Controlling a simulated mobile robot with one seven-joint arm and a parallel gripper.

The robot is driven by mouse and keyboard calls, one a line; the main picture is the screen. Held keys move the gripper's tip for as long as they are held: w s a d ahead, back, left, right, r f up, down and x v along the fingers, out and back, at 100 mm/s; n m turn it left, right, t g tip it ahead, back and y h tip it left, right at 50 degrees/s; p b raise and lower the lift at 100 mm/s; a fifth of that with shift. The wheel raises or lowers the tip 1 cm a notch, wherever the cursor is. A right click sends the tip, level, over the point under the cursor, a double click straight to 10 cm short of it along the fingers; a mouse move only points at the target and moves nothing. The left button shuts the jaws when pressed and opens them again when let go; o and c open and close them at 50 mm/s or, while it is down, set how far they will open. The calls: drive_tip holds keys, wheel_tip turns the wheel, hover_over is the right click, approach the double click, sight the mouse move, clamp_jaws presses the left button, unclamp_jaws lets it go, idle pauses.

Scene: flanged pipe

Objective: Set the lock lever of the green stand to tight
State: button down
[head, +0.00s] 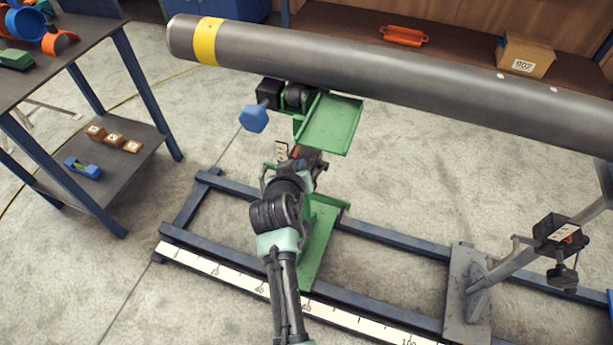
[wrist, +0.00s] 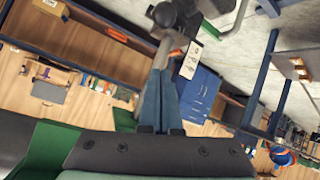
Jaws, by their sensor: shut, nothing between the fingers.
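The green stand (head: 318,240) stands on the blue floor rail, with a green tray (head: 330,122) at its top under the grey pipe (head: 400,75). My gripper (head: 290,166) is in front of the stand's column, just below the tray, and hides part of it. In the wrist view my gripper (wrist: 160,72) has its two blue-grey fingers together, with nothing between them. A dark lever with a round black knob (wrist: 176,14) lies just past the fingertips, next to a white label (wrist: 190,60). I cannot tell whether the fingers touch it, nor read its setting.
A blue knob (head: 254,118) sticks out left of the stand's head. A grey stand (head: 467,300) with its own black knob is at the right on the rail. A white scale (head: 215,268) runs along the rail's front. A shelf table (head: 120,160) stands at the left.

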sight(318, 175)
drive_tip(key=shift+w+d+f+b, duration=0.15)
drive_tip(key=shift+w+d+f, duration=0.1)
drive_tip(key=shift+f, duration=0.6)
drive_tip(key=shift+w+d+f+b, duration=0.2)
drive_tip(key=shift+d+f, duration=0.1)
drive_tip(key=shift+f, duration=0.55)
drive_tip(key=shift+w+d+f+b, duration=0.1)
drive_tip(key=shift+w+d+f, duration=0.15)
drive_tip(key=shift+f, duration=0.6)
drive_tip(key=shift+s+f+b, duration=0.1)
drive_tip(key=shift+f+b, duration=0.05)
drive_tip(key=shift+b, duration=0.15)
drive_tip(key=shift+s+a+f+b, duration=0.1)
drive_tip(key=shift+s+f+b, duration=0.15)
drive_tip(key=shift+b, duration=0.45)
